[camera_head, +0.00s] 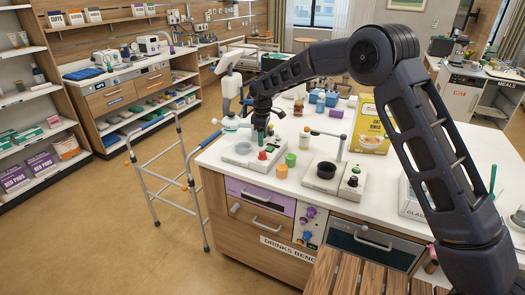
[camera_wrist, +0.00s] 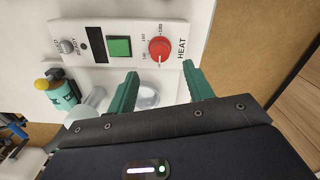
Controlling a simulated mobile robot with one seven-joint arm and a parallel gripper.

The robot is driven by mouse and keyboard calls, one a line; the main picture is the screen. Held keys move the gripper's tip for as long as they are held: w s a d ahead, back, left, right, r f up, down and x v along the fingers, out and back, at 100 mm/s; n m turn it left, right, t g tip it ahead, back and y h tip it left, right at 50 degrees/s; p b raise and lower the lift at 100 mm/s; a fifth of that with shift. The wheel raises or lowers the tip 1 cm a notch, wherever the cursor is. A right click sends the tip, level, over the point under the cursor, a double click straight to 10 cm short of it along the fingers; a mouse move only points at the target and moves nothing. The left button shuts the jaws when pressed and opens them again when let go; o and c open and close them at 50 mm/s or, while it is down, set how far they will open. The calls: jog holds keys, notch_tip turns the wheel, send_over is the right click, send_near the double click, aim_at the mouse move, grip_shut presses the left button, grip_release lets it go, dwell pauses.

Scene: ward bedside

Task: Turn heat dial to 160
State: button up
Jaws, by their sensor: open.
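The red heat dial (camera_wrist: 159,48) sits on a white control panel (camera_wrist: 100,58) beside the printed word HEAT. Small numbers ring it; its pointer setting is too small to read surely. In the head view, a red knob (camera_head: 263,155) shows on a white appliance (camera_head: 240,157) on the bench, just below my gripper (camera_head: 260,136). In the wrist view, the green fingers of my gripper (camera_wrist: 160,72) are spread apart and empty. Their tips lie to either side of the dial in the picture, a little below it, and do not appear to touch it.
The panel also has a green square button (camera_wrist: 119,47) and a grey knob (camera_wrist: 67,46). A walking frame (camera_head: 160,165) stands left.

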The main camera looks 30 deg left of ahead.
aim_at(263, 152)
notch_tip(263, 152, down, 7)
jog(key=shift+r, duration=0.15)
dwell(0.4)
jog(key=c, duration=1)
